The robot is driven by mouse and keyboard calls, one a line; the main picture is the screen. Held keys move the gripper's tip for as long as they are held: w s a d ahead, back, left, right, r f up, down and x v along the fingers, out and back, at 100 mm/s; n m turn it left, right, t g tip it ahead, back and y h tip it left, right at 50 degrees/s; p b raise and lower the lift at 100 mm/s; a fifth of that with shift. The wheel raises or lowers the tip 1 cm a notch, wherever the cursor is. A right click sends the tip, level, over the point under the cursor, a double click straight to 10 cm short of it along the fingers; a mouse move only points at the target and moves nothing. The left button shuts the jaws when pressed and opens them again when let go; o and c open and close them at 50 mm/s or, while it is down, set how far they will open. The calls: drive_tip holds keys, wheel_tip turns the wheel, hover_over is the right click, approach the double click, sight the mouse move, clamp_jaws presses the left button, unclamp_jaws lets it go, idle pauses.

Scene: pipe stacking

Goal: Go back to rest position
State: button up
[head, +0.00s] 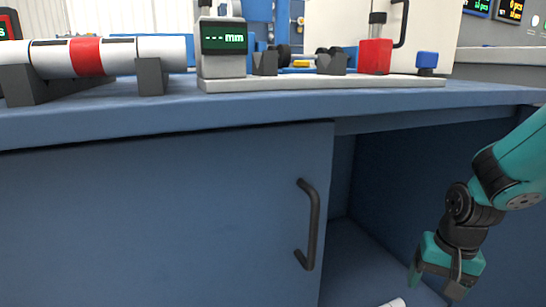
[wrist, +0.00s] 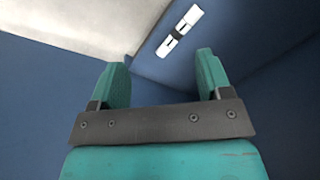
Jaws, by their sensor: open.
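My gripper (head: 436,280) hangs at the lower right of the head view, in front of the open part of the blue cabinet. In the wrist view its two teal fingers (wrist: 163,80) stand wide apart with nothing between them. A white pipe with a black band (wrist: 179,32) lies on a blue surface beyond the fingertips, apart from them. Only a white end of a pipe (head: 394,303) shows at the bottom edge of the head view, near my gripper.
The blue workbench (head: 250,112) has a cabinet door with a dark handle (head: 308,225). On top, a white pipe with a red band (head: 87,57) rests on grey supports at the left. A measuring device (head: 222,45) stands at the middle. The cabinet opening is at the right.

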drive_tip(key=s+a+r+n+y+p, duration=0.1)
drive_tip(key=s+a+r+n+p, duration=0.4)
drive_tip(key=r, duration=0.5)
drive_tip(key=s+a+r+n+y+p, duration=0.1)
drive_tip(key=s+a+r+n+p, duration=0.2)
drive_tip(key=s+a+r+p, duration=0.55)
drive_tip(key=s+a+r+n+y+p, duration=0.1)
drive_tip(key=s+a+r+n+p, duration=0.2)
drive_tip(key=r, duration=0.9)
wheel_tip(320, 180, up, 34)
drive_tip(key=p, duration=3.4)
drive_tip(key=shift+s+d+n+g+p, duration=0.3)
drive_tip(key=shift+s+d+p, duration=0.05)
drive_tip(key=shift+d+p, duration=0.1)
